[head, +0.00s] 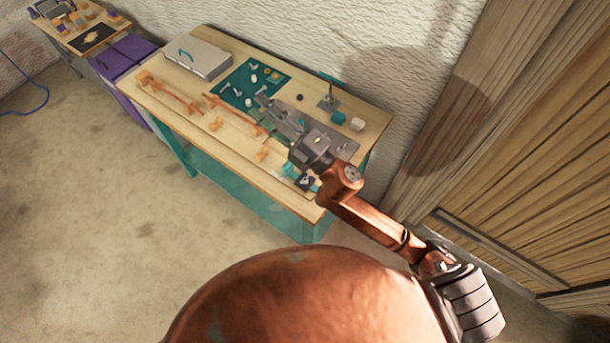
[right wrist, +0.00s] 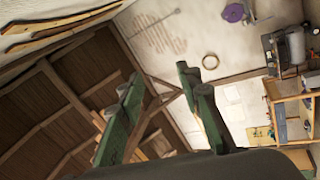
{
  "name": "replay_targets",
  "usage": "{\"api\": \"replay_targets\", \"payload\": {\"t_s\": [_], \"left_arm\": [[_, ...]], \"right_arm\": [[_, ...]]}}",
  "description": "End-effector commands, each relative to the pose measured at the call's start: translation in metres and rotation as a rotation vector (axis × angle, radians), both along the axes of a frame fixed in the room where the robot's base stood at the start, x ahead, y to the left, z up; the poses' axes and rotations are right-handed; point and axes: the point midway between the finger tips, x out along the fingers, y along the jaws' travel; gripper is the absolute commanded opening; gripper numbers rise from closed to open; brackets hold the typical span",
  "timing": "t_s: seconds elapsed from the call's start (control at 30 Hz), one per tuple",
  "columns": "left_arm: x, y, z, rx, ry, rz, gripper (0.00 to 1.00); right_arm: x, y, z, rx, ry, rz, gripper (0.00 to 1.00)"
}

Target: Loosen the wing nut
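A workbench (head: 214,138) with a pale wooden top carries two long orange-brown laths, one at the left (head: 170,93) and one nearer the middle (head: 232,112). Small orange blocks sit along them. I cannot make out a wing nut; parts there are too small to tell. My right gripper (head: 268,106) shows over the bench, by the right end of the middle lath, and hides part of it. In the right wrist view its two green-sided fingers (right wrist: 160,84) are apart with nothing between them; that view shows walls and roof beams, not the bench top. My left gripper is not in view.
A teal mat (head: 238,92) holds several small tools and parts. A grey case (head: 200,58) stands at the back left. A small stand (head: 328,103) and small teal and white items are at the back right. A second bench (head: 75,45) is far left.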

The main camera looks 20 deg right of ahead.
Motion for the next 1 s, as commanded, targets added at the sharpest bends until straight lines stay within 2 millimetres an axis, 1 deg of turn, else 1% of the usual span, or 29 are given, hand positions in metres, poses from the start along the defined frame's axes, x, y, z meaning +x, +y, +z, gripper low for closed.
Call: {"api": "replay_targets", "payload": {"t_s": [0.03,0.07,0.1,0.17,0.2,0.23,0.27,0.3,0.33,0.37,0.4,0.47,0.5,0.57,0.6,0.67,0.7,0.8,0.9,1.0], "left_arm": [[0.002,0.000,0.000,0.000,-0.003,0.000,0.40],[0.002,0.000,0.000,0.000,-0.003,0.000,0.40],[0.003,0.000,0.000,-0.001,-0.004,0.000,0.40],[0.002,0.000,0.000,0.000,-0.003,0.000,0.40],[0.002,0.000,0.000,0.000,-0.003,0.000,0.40],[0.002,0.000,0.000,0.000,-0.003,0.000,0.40],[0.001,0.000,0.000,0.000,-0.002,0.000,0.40],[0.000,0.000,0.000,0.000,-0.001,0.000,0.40],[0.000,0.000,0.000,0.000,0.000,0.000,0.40],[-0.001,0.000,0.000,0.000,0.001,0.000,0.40],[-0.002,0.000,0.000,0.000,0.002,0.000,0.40],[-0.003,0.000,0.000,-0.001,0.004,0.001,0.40],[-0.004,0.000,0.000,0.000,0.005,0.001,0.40],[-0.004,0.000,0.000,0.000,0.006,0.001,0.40],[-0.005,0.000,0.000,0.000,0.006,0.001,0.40],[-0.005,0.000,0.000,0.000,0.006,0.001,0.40],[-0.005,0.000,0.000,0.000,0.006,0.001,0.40],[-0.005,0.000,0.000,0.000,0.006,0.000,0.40],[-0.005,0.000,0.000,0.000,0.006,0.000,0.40],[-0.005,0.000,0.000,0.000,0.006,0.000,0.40]], "right_arm": [[-0.018,0.041,0.018,-0.112,-0.139,0.108,0.32],[-0.033,0.064,0.022,-0.179,-0.219,0.176,0.32],[-0.053,0.093,0.023,-0.275,-0.323,0.267,0.32],[-0.084,0.128,0.012,-0.426,-0.471,0.403,0.32],[-0.103,0.146,-0.002,-0.532,-0.560,0.493,0.32],[-0.116,0.156,-0.016,-0.615,-0.625,0.560,0.32],[-0.127,0.163,-0.033,-0.701,-0.683,0.628,0.32],[-0.139,0.167,-0.057,-0.820,-0.756,0.717,0.32],[-0.145,0.166,-0.077,-0.912,-0.805,0.783,0.32],[-0.148,0.161,-0.097,-1.006,-0.847,0.849,0.32],[-0.148,0.150,-0.124,-1.135,-0.893,0.935,0.32],[-0.141,0.124,-0.161,-1.331,-0.940,1.058,0.32],[-0.132,0.101,-0.180,-1.460,-0.953,1.134,0.32],[-0.115,0.062,-0.202,-1.640,-0.948,1.236,0.32],[-0.102,0.036,-0.210,-1.750,-0.932,1.295,0.32],[-0.084,-0.001,-0.217,-1.894,-0.893,1.367,0.32],[-0.074,-0.023,-0.217,-1.974,-0.863,1.406,0.32],[-0.056,-0.064,-0.214,-2.117,-0.789,1.477,0.32],[-0.048,-0.086,-0.211,-2.186,-0.744,1.514,0.32],[-0.046,-0.092,-0.217,-2.203,-0.728,1.526,0.32]]}}
